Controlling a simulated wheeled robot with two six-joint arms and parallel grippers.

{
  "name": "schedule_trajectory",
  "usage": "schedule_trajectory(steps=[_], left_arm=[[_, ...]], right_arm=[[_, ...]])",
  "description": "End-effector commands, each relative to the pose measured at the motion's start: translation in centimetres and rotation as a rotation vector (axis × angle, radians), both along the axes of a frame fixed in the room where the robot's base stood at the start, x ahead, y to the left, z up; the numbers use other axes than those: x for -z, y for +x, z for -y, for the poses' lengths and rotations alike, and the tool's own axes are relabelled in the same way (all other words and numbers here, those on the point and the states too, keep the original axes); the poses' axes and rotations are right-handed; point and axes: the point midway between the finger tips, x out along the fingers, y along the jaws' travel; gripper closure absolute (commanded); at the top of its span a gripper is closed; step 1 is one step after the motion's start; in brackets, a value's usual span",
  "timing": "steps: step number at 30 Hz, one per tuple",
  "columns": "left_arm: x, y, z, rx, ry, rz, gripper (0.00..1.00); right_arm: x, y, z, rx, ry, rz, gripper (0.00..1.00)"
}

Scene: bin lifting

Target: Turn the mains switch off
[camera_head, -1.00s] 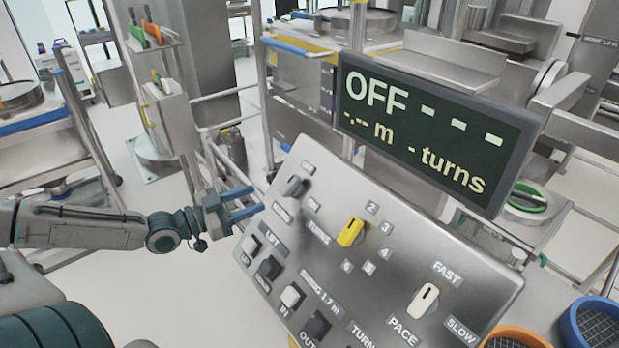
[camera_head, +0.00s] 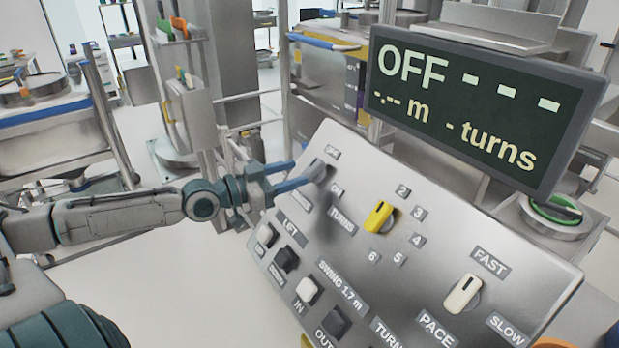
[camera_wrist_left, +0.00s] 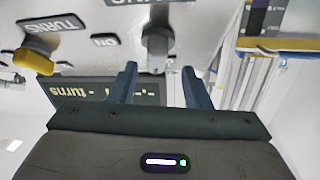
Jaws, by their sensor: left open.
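In the left wrist view the switch (camera_wrist_left: 157,42) lies just beyond and between the two fingertips (camera_wrist_left: 159,68). I cannot tell whether the fingers touch it. The display (camera_head: 475,110) above the panel reads OFF with dashes. My right gripper is out of view.
A yellow turns knob (camera_head: 379,217) and a white pace knob (camera_head: 463,294) stand on the panel. Several push buttons, such as the white IN button (camera_head: 308,290), lie at its lower left. A metal post frame stands behind my left gripper.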

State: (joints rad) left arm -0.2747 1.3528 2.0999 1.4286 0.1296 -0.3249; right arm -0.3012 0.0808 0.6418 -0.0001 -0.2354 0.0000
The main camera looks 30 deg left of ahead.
Motion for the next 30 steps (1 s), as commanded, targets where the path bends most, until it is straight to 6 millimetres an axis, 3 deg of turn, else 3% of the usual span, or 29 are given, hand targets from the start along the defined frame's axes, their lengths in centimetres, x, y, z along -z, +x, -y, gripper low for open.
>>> schedule_trajectory(steps=[11,30], left_arm=[[-0.2,1.8,1.5,0.016,-0.010,0.006,0.56],[-0.2,4.1,2.7,0.015,-0.003,0.001,0.56]], right_arm=[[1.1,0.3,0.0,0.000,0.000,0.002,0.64],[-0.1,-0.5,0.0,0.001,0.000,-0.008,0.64]])
